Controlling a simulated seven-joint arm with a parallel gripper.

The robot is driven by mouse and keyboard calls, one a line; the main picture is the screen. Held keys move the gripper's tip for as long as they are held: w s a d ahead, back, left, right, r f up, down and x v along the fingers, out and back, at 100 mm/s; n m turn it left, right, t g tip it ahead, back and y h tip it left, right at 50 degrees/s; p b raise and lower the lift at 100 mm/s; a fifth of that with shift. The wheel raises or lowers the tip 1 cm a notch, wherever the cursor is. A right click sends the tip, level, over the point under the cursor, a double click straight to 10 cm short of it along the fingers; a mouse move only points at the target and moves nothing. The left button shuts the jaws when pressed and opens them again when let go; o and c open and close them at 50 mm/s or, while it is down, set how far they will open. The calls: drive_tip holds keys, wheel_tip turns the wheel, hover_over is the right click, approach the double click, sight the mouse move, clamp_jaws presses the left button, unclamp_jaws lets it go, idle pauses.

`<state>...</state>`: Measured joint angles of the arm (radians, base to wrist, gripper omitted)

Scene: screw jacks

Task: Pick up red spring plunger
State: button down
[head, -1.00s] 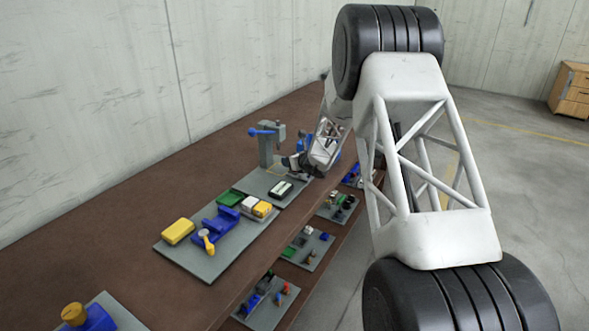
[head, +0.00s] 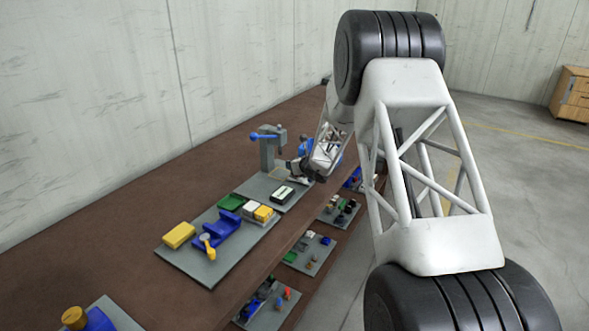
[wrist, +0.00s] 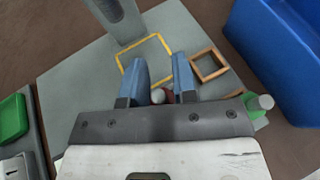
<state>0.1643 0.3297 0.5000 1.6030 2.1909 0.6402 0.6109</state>
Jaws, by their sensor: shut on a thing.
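My gripper (wrist: 160,80) has its two blue-grey fingers close together, above the grey plate (wrist: 75,85) in the wrist view. Low between the fingers shows a small thing with a pale rounded end and a dark reddish part (wrist: 169,96), which looks like the red spring plunger. The fingers and the gripper body hide most of it. In the head view my gripper (head: 308,172) is over the far grey plate, beside the upright grey press with a blue handle (head: 268,148). The plunger cannot be made out there.
A yellow outline (wrist: 148,53) and a wooden square frame (wrist: 208,65) lie on the plate. A blue bin (wrist: 285,60) stands right. A green-and-white part (wrist: 262,103) is near the gripper's right side. A blue vise (head: 222,230) and yellow block (head: 179,235) sit on the nearer plate.

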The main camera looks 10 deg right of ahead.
drive_tip(key=shift+r, duration=0.1)
drive_tip(key=shift+r, duration=1.45)
drive_tip(key=shift+s+r, duration=0.25)
drive_tip(key=s+a+r, duration=0.1)
drive_tip(key=s, duration=1.4)
drive_tip(key=shift+s+r, duration=0.2)
drive_tip(key=shift+w, duration=0.1)
drive_tip(key=w+d+r+n+y, duration=0.1)
drive_tip(key=w+d, duration=0.3)
drive_tip(key=w, duration=0.6)
drive_tip(key=w+d+r+n+g+y, duration=0.1)
drive_tip(key=w+d+r, duration=0.2)
drive_tip(key=w, duration=0.6)
drive_tip(key=w+d+r+n+g+y, duration=0.1)
drive_tip(key=w+d, duration=0.4)
drive_tip(key=w, duration=0.5)
drive_tip(key=shift+w+d+r+n+y, duration=0.3)
drive_tip(key=shift+d+r+y, duration=0.1)
drive_tip(key=shift+r, duration=0.35)
